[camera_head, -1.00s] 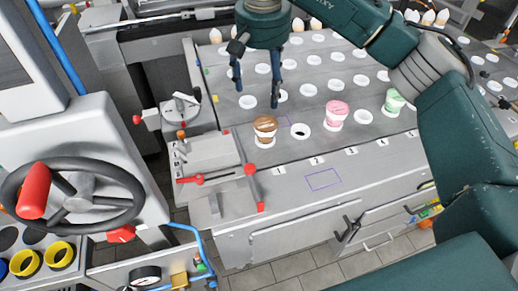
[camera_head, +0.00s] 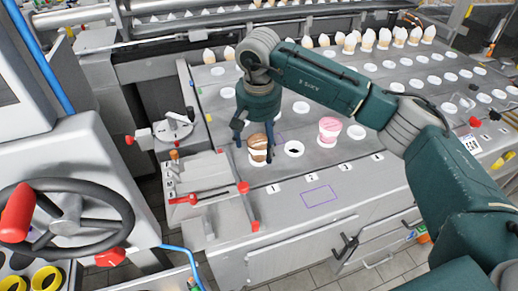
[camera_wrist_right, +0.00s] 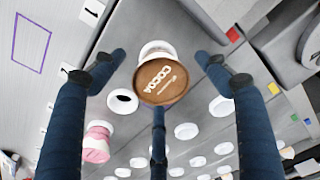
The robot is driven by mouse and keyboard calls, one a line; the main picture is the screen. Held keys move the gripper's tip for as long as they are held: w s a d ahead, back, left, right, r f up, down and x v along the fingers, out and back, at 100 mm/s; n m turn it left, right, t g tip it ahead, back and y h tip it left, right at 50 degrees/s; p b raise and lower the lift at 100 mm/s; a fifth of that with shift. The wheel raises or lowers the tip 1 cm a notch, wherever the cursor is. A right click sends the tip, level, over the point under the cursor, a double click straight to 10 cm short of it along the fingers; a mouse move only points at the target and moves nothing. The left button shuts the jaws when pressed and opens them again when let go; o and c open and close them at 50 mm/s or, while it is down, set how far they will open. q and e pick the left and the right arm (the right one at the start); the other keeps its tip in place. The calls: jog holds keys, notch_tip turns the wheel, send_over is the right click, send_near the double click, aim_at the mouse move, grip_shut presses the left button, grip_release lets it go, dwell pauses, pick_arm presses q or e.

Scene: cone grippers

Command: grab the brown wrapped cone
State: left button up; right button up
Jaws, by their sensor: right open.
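The brown wrapped cone (camera_head: 258,147) stands in a holder hole near the front left of the grey counter. In the right wrist view its brown top with "COCOA" lettering (camera_wrist_right: 162,82) sits between the fingers. My right gripper (camera_head: 254,155) is open, pointing down, with its fingers around the brown cone. In the right wrist view the fingers (camera_wrist_right: 160,75) are spread on either side, with a gap to the cone. A third finger shows below the cone in that view. My left gripper is not in view.
An empty dark hole (camera_head: 294,148) is just right of the brown cone, then a pink cone (camera_head: 329,131). A lever panel with red knobs (camera_head: 205,184) lies left. Pale cones (camera_head: 383,38) line the back. The counter front has free room.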

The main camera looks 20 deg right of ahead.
jog(key=shift+w+f, duration=0.15)
jog(key=shift+f, duration=0.45)
jog(key=c, duration=0.9)
